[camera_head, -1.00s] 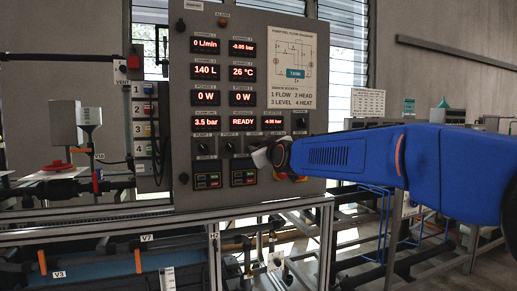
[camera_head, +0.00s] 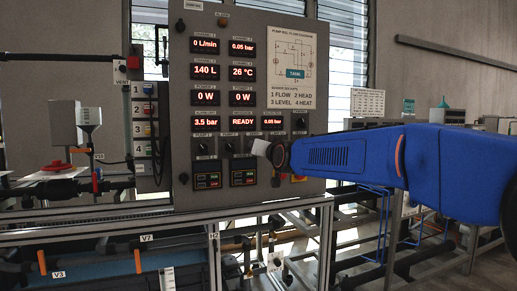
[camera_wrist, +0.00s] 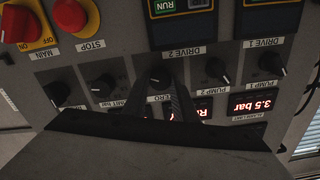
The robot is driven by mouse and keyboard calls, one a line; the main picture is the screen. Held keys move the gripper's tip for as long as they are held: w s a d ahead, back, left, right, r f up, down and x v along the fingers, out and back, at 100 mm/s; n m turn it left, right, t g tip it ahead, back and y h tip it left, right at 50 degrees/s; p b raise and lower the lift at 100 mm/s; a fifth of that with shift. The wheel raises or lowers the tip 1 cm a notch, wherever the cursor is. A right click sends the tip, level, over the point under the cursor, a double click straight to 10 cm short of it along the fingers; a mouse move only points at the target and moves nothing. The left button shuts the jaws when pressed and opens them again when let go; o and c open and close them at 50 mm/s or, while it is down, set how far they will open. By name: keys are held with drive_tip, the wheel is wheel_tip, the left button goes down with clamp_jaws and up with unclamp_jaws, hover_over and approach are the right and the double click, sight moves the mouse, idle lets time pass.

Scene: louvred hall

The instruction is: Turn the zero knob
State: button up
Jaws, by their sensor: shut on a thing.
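The zero knob (camera_wrist: 158,76) is a dark round knob on the grey panel, above an upside-down label that partly reads "ERO" in the wrist view. My gripper (camera_wrist: 160,84) has its two dark fingers closed on either side of it. In the head view my gripper (camera_head: 262,148) is against the lower right of the panel and hides the knob. The top right display (camera_head: 242,47) reads 0.05 bar. A smaller red display (camera_head: 272,121) sits just above my gripper.
Neighbouring knobs sit close by, such as the Pump 2 knob (camera_wrist: 221,76) and another knob (camera_wrist: 103,86). A red stop button (camera_wrist: 70,15) and red main switch (camera_wrist: 18,24) are near in the wrist view. Pipes and a metal frame (camera_head: 150,234) run below the panel.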

idle(0.5)
drive_tip(key=o, duration=1)
drive_tip(key=shift+o, duration=0.2)
drive_tip(key=shift+s+d, duration=0.1)
drive_tip(key=v, duration=1.7)
drive_tip(key=shift+s, duration=0.1)
